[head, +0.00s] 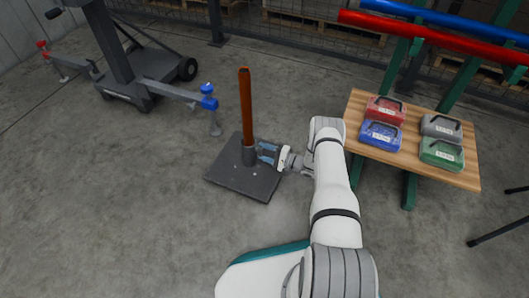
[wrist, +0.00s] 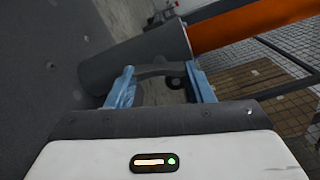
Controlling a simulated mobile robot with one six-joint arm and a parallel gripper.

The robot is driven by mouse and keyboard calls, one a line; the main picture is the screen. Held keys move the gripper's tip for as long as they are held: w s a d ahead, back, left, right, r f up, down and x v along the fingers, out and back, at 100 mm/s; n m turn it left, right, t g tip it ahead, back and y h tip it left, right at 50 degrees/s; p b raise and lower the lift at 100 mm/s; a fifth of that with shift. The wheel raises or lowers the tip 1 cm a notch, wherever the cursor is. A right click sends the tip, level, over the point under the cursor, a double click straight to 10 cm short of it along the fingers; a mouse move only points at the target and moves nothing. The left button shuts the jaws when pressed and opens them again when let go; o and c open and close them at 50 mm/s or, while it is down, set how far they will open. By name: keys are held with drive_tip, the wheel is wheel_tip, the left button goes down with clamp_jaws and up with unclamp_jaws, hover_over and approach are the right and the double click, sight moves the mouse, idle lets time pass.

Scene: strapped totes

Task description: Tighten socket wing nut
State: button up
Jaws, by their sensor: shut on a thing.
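An orange post (head: 246,105) stands upright in a grey socket (head: 249,155) on a dark square base plate (head: 232,178) on the floor. The socket also shows in the wrist view (wrist: 135,62), with the orange post (wrist: 240,25) coming out of it. My gripper (head: 266,153) is at the right side of the socket. In the wrist view my blue fingers (wrist: 160,85) stand on either side of a dark curved wing nut (wrist: 162,71) at the socket's side, and they are shut on it. Part of the nut is hidden by the fingers.
A wooden table (head: 440,180) on green legs stands at the right with red, blue, grey and green totes on it. A dark wheeled stand (head: 125,75) with blue-ended and red-ended legs is at the upper left. Red and blue bars cross the upper right. Floor around the plate is clear.

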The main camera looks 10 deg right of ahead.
drive_tip(key=m, duration=0.7)
drive_tip(key=shift+f, duration=0.15)
drive_tip(key=shift+s+a+m, duration=0.1)
drive_tip(key=shift+s+m, duration=0.1)
drive_tip(key=shift+m, duration=5.85)
drive_tip(key=shift+s+m, duration=0.15)
drive_tip(key=shift+m, duration=5.9)
drive_tip(key=shift+o, duration=0.2)
drive_tip(key=o, duration=1)
drive_tip(key=shift+c, duration=0.2)
